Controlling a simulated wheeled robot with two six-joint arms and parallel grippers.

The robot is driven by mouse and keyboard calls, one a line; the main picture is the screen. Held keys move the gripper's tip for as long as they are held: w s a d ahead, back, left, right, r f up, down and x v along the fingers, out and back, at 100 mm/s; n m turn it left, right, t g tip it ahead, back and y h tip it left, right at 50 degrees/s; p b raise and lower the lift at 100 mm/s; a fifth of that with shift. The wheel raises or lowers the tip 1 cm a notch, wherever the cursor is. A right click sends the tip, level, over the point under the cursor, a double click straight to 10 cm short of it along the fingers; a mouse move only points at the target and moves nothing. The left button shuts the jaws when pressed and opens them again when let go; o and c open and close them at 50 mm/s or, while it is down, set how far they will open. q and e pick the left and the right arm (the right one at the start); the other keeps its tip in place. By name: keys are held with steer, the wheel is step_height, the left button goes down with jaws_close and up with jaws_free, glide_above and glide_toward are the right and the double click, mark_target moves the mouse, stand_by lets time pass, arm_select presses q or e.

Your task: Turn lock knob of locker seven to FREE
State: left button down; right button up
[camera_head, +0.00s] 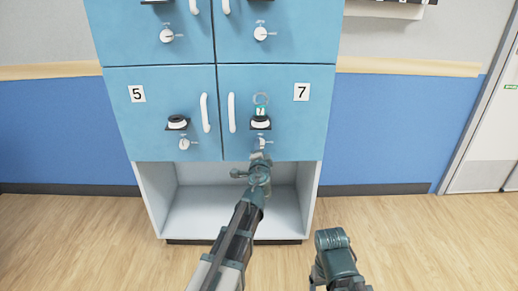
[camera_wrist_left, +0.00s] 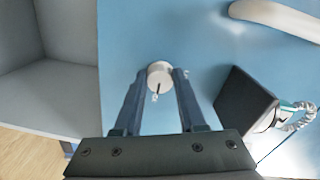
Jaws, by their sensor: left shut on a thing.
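Locker seven is the blue door marked 7 (camera_head: 301,92) at the lower right of the locker block. Its small white lock knob (camera_head: 262,143) sits low on the door, partly hidden by my left gripper (camera_head: 261,155). In the left wrist view the knob (camera_wrist_left: 159,76) is between the tips of the two dark fingers, with a small dark line on its face. My left gripper (camera_wrist_left: 164,77) is shut on the knob. Any lettering around the knob is too small to read. My right arm shows at lower right in the head view, but its fingers do not show.
Above the knob is a black-and-white holder (camera_head: 260,122) with a teal tag and a ring; it is close to the fingers in the wrist view (camera_wrist_left: 246,100). A white handle (camera_head: 232,112) is to its left. An open compartment (camera_head: 200,212) lies below.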

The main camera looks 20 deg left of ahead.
arm_select(q)
steer(key=shift+c, duration=2.4)
jaws_free()
steer(key=shift+s, duration=0.1)
